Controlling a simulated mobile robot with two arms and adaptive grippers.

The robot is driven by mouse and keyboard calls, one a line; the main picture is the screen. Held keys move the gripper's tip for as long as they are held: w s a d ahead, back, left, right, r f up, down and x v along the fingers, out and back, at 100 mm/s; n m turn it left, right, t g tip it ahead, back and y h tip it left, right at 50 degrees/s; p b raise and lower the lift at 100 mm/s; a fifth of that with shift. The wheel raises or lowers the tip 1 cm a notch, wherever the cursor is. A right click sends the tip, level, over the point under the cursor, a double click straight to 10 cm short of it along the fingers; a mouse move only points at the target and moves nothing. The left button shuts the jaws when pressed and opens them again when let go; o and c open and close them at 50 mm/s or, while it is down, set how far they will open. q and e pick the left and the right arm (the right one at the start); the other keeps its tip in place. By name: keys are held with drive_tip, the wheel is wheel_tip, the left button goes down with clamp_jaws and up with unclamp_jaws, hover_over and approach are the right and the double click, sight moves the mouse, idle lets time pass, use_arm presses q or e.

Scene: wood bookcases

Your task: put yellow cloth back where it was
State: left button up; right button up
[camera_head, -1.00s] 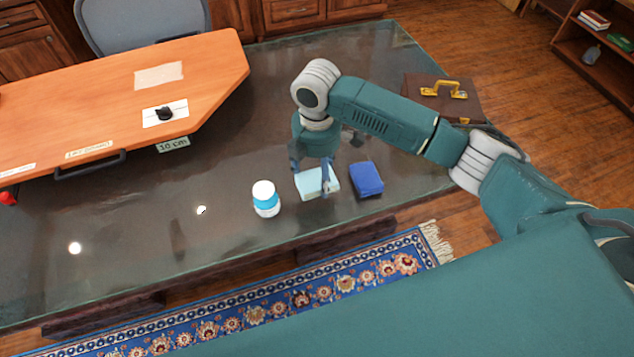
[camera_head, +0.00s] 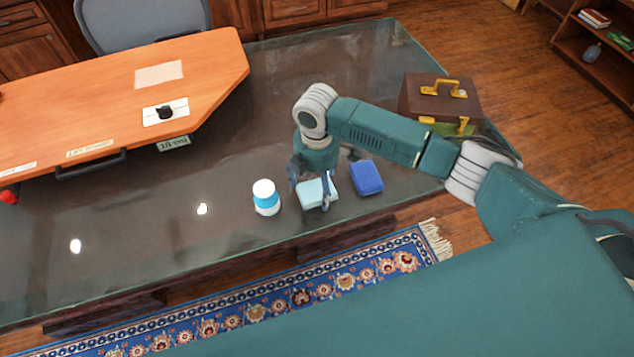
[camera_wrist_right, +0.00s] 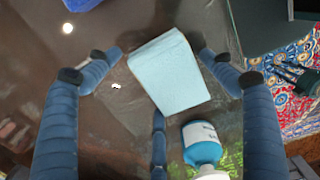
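I see no yellow cloth clearly in these views. A light blue block-like piece (camera_head: 312,193) lies on the glass-topped desk (camera_head: 140,225); the wrist view shows its pale top face (camera_wrist_right: 170,72). My right gripper (camera_head: 312,200) is over it, with fingers on both sides. In the wrist view the right gripper (camera_wrist_right: 162,53) is open, with small gaps between fingertips and piece. A small yellow-green patch (camera_head: 452,127) shows at the brown case (camera_head: 425,100), partly behind my arm; I cannot tell what it is. My left gripper is out of view.
A dark blue block (camera_head: 366,177) lies right of the light blue piece. A white and blue bottle (camera_head: 266,198) stands close on its left and shows in the wrist view (camera_wrist_right: 202,145). An orange board (camera_head: 110,95) covers the desk's far left. The desk's front left is clear.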

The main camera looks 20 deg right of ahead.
sight(317, 185)
wheel_tip(317, 185, up, 12)
drive_tip(key=b, duration=0.1)
drive_tip(key=shift+r, duration=0.2)
idle(0.4)
idle(0.4)
